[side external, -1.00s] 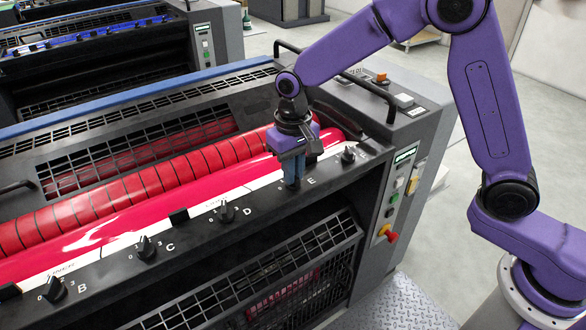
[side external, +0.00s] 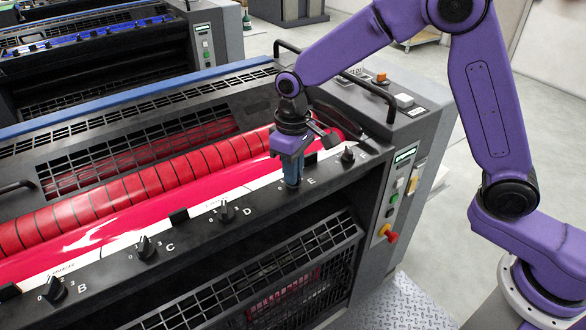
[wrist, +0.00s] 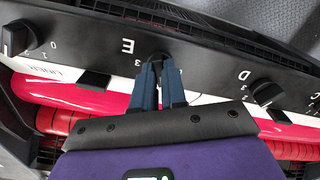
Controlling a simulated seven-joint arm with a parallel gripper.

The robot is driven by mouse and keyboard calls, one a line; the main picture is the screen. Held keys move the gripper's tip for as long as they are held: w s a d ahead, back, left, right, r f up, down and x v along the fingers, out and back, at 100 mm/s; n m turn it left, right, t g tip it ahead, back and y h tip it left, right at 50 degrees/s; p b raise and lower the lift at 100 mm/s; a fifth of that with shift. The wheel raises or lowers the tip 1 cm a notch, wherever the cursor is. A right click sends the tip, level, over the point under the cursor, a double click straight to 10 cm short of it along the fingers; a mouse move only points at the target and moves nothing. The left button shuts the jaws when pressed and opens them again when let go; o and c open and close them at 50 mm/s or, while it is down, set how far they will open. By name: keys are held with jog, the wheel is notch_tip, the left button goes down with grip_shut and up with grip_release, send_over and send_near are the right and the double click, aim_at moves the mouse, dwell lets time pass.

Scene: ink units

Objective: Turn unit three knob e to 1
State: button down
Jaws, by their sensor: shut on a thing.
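Knob E sits on the black rail beside the letter E, between knob D (side external: 226,211) and knob F (side external: 347,154). My gripper (side external: 292,180) points down onto knob E, and its blue fingers are shut on it. In the wrist view the two fingers (wrist: 161,68) close around knob E (wrist: 160,57), with a small dark part of it showing between and beyond the fingertips. A "3" shows left of the fingers. The fingers hide the pointer, so I cannot tell the exact setting.
Knob B (side external: 54,289) and knob C (side external: 145,248) stand further along the rail (side external: 190,238). A red ink roller (side external: 120,195) runs behind it. A grey end panel (side external: 405,190) with buttons and a red knob (side external: 388,234) is at the right. A black grille (side external: 300,255) lies below.

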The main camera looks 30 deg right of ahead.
jog(key=shift+r, duration=0.1)
jog(key=c, duration=1.2)
grip_release()
notch_tip(320, 180, up, 17)
jog(key=shift+r, duration=0.2)
jog(key=s+d+f+n, duration=0.2)
jog(key=s+d+f, duration=0.2)
jog(key=s, duration=0.6)
jog(key=s+d+f+n, duration=0.3)
jog(key=s+d, duration=0.3)
jog(key=s, duration=0.3)
jog(key=s+d+f+n, duration=0.2)
jog(key=s+d+f, duration=0.3)
jog(key=s, duration=0.5)
jog(key=shift+s+d+n, duration=0.3)
jog(key=shift+s+d, duration=0.05)
jog(key=shift+d, duration=0.1)
